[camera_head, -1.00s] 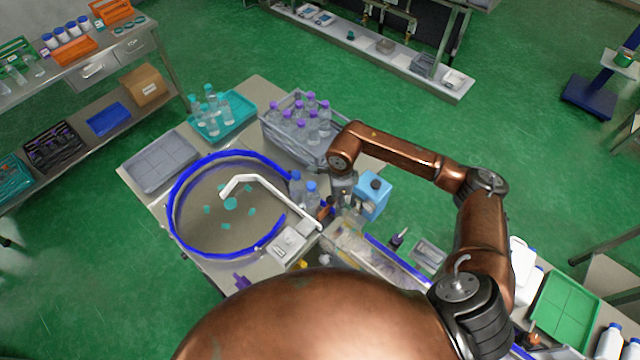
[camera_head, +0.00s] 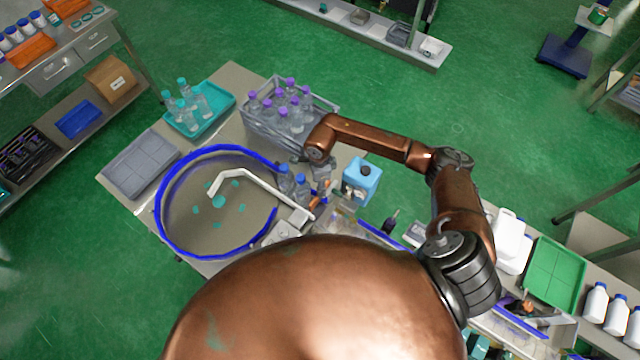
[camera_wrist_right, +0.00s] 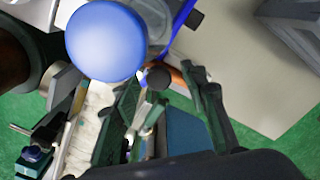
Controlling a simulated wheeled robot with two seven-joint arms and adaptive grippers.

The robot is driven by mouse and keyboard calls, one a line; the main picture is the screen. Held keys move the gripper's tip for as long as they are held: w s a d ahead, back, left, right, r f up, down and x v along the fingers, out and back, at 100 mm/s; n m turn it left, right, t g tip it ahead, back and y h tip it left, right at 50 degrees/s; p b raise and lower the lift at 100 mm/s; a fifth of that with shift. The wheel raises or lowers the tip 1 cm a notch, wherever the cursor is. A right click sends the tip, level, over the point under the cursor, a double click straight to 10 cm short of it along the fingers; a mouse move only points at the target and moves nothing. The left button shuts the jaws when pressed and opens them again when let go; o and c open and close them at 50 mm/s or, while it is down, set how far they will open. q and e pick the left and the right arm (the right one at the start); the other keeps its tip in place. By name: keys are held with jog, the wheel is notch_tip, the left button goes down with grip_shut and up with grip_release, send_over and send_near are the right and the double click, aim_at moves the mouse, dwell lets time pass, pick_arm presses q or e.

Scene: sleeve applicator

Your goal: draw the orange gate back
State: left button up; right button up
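A small orange part (camera_head: 321,201), which I take for the gate, shows beside the white bent arm (camera_head: 255,184) over the round blue-rimmed turntable (camera_head: 160,215). In the right wrist view an orange piece (camera_wrist_right: 178,76) shows just past a round black knob (camera_wrist_right: 158,77), partly hidden by the fingers. My right gripper (camera_head: 322,172) points down near it, behind the blue-capped bottles. In the wrist view its dark fingers (camera_wrist_right: 166,95) are apart, with the knob seen between them. Contact with the gate cannot be told. My left gripper is not in view.
Blue-capped bottles (camera_head: 301,187) stand close to the gripper; one blue cap (camera_wrist_right: 105,42) looms in the wrist view. A grey crate of purple-capped bottles (camera_head: 262,133) and a teal tray (camera_head: 224,101) lie behind.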

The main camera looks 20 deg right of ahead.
jog(key=shift+s+f, duration=0.1)
jog(key=shift+s, duration=0.1)
jog(key=shift+w, duration=0.1)
jog(key=shift+c, duration=0.4)
grip_shut()
